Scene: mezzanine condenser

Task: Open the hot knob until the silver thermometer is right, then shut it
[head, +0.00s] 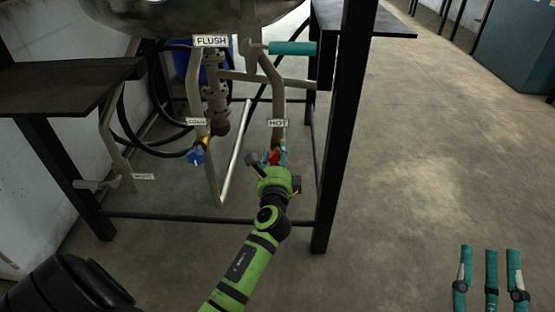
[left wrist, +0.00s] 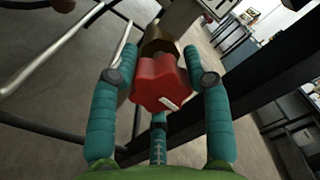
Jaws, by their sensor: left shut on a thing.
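The red hot knob (head: 274,157) sits at the lower end of a pale pipe, under the HOT label (head: 278,123). In the left wrist view the red lobed knob (left wrist: 158,82) faces me, with a white mark on its face and a brass fitting behind it. My left gripper (head: 267,158) is shut on this knob; its teal fingers (left wrist: 158,90) stand on both sides of it, with a third below. My right gripper (head: 490,275) is open and empty over the floor at lower right. I cannot make out a silver thermometer in either view.
A blue knob (head: 196,156) hangs left of the red one. A teal lever (head: 292,48) is above, by the FLUSH label (head: 211,41). A black post (head: 345,130) stands close right of my left arm. A dark shelf (head: 70,82) is at left. The floor at right is clear.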

